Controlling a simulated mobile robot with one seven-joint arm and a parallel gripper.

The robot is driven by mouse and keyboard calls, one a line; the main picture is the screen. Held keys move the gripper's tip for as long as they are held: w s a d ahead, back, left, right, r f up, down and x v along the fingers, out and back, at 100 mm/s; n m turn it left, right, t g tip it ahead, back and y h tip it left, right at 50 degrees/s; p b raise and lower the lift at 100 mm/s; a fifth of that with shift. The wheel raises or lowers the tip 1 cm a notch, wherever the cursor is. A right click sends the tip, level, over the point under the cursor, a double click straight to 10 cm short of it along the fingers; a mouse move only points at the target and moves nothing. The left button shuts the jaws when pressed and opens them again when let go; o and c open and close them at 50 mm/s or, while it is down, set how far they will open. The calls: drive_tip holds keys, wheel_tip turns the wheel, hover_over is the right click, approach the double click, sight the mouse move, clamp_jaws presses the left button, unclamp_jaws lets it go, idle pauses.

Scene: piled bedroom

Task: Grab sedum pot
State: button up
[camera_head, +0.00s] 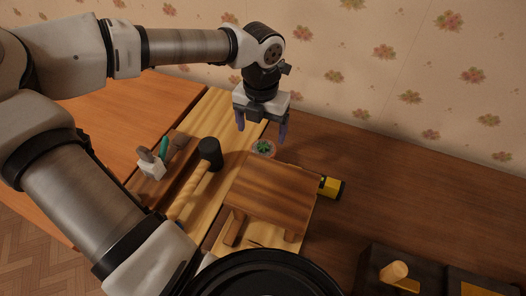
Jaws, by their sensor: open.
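The sedum pot (263,148) is a small pot with a green plant, standing behind the back edge of a small wooden stool. Its lower part is hard to make out. My gripper (261,134) points down just above and behind the pot, with its two purple-blue fingers apart and nothing between them. From this view I cannot tell the exact height of the fingertips over the pot.
The small wooden stool (270,190) stands in front of the pot. A black-headed mallet (209,153) lies to the left, near a white holder (151,169) with tools. A yellow and black object (331,187) lies right of the stool.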

sight(263, 148)
drive_tip(key=f+p, duration=0.1)
drive_tip(key=f, duration=0.3)
drive_tip(key=f+p, duration=0.1)
drive_tip(key=f, duration=0.3)
drive_tip(key=shift+d+f, duration=0.2)
drive_tip(key=shift+f, duration=0.2)
drive_tip(key=shift+c, duration=0.4)
drive_tip(key=c, duration=1.1)
drive_tip(key=shift+r, duration=0.1)
